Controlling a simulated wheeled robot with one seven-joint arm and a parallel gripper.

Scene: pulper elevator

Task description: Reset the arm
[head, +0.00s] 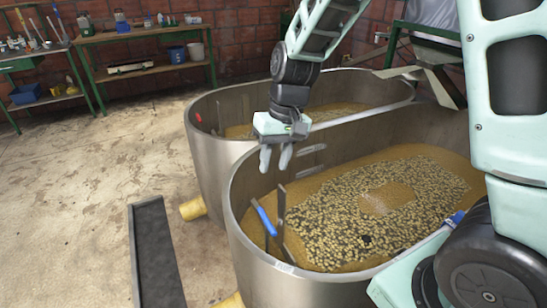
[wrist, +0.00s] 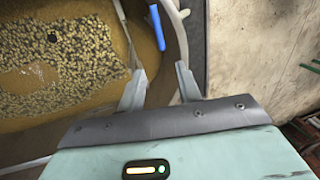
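My arm reaches from the right side of the head view over the tanks, and its end hangs down. My gripper (head: 275,165) points downward above the left rim area of the front metal tank (head: 262,247). Its two light grey fingers stand apart with nothing between them. In the wrist view my gripper (wrist: 160,72) also shows open and empty, with the curved tank rim beyond the fingers. A blue-handled tool (head: 265,218) leans inside the front tank, below the gripper and apart from it. The blue handle also shows in the wrist view (wrist: 157,27).
The front tank holds brownish liquid with many floating beans (head: 350,215). A second metal tank (head: 205,150) stands behind it. A dark trough (head: 157,255) lies on the floor at left. Workbenches (head: 150,36) line the brick wall. The floor at left is mostly clear.

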